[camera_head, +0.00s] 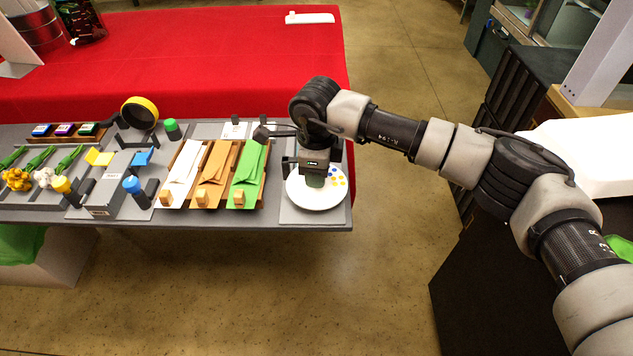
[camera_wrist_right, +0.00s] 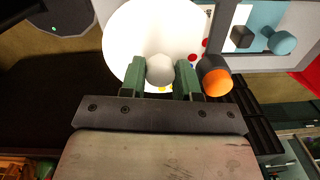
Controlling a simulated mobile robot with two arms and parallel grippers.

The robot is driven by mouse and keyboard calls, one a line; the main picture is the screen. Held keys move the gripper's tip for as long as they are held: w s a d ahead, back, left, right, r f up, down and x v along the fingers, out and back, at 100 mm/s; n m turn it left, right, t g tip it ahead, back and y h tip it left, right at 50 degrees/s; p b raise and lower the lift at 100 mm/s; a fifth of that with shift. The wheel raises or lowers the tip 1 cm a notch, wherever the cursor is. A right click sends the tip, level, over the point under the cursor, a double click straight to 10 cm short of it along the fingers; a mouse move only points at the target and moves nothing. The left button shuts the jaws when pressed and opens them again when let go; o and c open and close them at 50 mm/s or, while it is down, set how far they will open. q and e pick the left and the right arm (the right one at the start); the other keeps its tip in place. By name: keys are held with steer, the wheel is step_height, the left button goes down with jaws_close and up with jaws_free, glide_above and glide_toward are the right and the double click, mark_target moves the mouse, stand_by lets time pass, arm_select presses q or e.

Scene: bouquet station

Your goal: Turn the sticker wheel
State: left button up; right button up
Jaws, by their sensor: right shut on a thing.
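The sticker wheel (camera_head: 309,197) is a round white disc on a grey plate at the right end of the table in the head view. Small yellow and blue dots show on its right side. It fills the top of the right wrist view (camera_wrist_right: 125,40), where red and yellow dots show. My right gripper (camera_wrist_right: 160,75) is over the wheel, its green fingers shut on a pale round knob (camera_wrist_right: 160,69) at the wheel's middle. In the head view the gripper (camera_head: 314,180) hides the knob. My left gripper is not in view.
White, orange and green paper wraps (camera_head: 249,165) lie in wooden holders left of the wheel. Flower bunches (camera_head: 42,178), a yellow tape roll (camera_head: 139,112) and colored ink pads stand further left. A red cloth-covered table (camera_head: 220,60) is behind. An orange-tipped cylinder (camera_wrist_right: 217,82) is close beside my right fingers.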

steer(key=n+b, duration=0.5)
steer(key=shift+f+n, duration=0.15)
steer(key=shift+n, duration=0.15)
arm_select(q)
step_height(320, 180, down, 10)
steer(key=b, duration=0.4)
arm_select(e)
steer(key=n, duration=0.4)
steer(key=shift+n, duration=0.7)
steer(key=n+b, duration=0.1)
steer(key=n, duration=0.2)
steer(key=shift+r, duration=0.2)
arm_select(q)
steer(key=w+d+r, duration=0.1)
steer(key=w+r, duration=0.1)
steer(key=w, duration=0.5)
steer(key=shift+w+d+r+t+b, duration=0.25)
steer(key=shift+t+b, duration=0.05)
steer(key=shift+b, duration=0.05)
arm_select(e)
steer(key=shift+n, duration=1)
steer(key=o, duration=0.9)
